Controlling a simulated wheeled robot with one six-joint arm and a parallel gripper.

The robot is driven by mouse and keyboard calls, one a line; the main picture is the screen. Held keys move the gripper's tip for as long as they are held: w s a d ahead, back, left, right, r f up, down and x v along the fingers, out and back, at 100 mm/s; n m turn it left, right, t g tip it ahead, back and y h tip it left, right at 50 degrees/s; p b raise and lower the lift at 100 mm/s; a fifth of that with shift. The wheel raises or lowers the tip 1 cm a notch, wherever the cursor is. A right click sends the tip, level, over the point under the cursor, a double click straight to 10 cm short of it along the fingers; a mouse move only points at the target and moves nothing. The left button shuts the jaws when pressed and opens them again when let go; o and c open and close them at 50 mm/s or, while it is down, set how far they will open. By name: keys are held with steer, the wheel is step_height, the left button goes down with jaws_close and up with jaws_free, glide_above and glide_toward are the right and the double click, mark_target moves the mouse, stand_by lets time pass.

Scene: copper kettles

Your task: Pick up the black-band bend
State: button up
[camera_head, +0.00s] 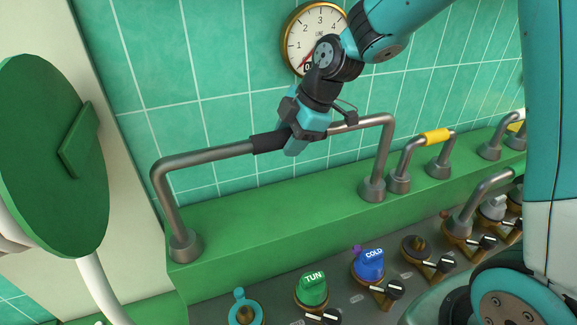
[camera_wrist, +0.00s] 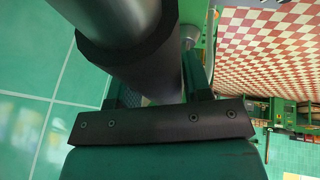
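The black-band bend is a large grey pipe arch with a black band (camera_head: 268,142) near its middle. Both its feet stand in collars on the green ledge, one at the left end and one farther right. My gripper (camera_head: 301,132) is at the top bar, at the right end of the band, and hides that part of the pipe. In the wrist view the bend's pipe (camera_wrist: 130,45) fills the upper middle and passes between the fingers of my gripper (camera_wrist: 165,90). Whether the fingers press on the pipe is hidden.
A yellow-band bend (camera_head: 437,136) stands on the ledge (camera_head: 280,217) just to the right. Below are a green TUN knob (camera_head: 312,288), a blue COLD knob (camera_head: 369,264) and several valves. A gauge (camera_head: 311,38) hangs behind my arm. A round green lid (camera_head: 50,155) is at left.

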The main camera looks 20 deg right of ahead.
steer(key=c, duration=0.7)
steer(key=shift+r, duration=0.1)
jaws_close()
steer(key=shift+r+b, duration=1.2)
steer(key=shift+r, duration=3.8)
